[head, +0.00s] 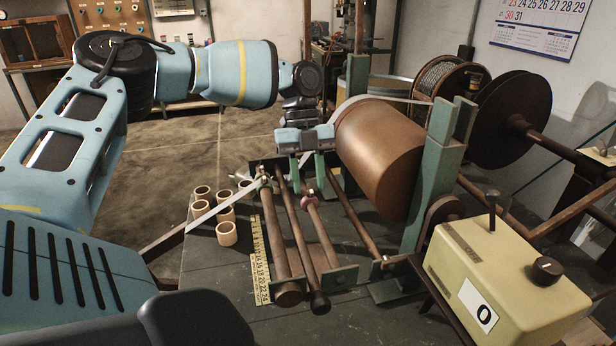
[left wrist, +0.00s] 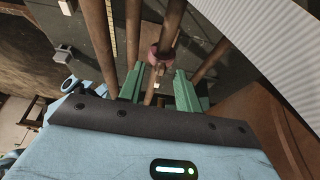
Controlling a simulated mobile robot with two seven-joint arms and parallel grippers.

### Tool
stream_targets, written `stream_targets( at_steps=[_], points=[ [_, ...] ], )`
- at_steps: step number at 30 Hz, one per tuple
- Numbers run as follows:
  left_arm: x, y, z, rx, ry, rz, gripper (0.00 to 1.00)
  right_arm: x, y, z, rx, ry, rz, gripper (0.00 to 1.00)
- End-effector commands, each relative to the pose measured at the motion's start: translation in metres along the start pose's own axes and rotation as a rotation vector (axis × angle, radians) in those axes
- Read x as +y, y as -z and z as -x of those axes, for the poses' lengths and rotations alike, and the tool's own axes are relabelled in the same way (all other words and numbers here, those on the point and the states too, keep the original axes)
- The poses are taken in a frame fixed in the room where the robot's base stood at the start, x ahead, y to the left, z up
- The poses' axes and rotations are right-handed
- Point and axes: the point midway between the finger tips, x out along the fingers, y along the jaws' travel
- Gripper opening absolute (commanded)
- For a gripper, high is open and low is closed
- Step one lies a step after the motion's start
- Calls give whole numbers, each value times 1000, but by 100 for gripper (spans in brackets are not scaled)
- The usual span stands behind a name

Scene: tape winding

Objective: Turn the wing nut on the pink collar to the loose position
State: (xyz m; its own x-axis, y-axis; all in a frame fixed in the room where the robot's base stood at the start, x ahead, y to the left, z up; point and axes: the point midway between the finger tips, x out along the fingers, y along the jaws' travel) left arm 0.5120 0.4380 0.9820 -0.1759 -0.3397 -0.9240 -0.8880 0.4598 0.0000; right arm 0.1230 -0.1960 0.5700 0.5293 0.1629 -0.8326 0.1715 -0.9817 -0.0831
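The pink collar (head: 309,194) sits around one of the brown rods in the rack, just below my left gripper (head: 307,176) in the head view. In the left wrist view the pink collar (left wrist: 161,56) shows just beyond the green fingertips. A small pale piece, perhaps the wing nut (left wrist: 159,69), shows at the collar's near side; its turned position is too small to tell. My left gripper (left wrist: 159,84) is open, its two fingers apart with the rod seen between them. I cannot tell whether they touch anything. My right gripper is not in view.
Several brown rods (head: 282,240) run in the green-ended rack. A large brown drum (head: 380,155) stands close right of the gripper, with pale tape (head: 222,208) stretched to the left. Several short tubes (head: 226,234) and a yellow ruler (head: 259,262) lie left. A cream control box (head: 505,280) stands front right.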

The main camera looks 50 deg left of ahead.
Motion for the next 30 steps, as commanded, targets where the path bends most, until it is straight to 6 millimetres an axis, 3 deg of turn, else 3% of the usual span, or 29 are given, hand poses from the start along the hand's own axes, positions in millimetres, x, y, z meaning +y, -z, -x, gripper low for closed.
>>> stream_targets(
  at_steps=[6,14,30],
  points=[
    [0,0,0,0,0,0,34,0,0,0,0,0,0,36],
    [0,0,0,0,0,0,0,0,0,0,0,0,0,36],
    [2,0,-1,1,49,108,0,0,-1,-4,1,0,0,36]
  ],
)
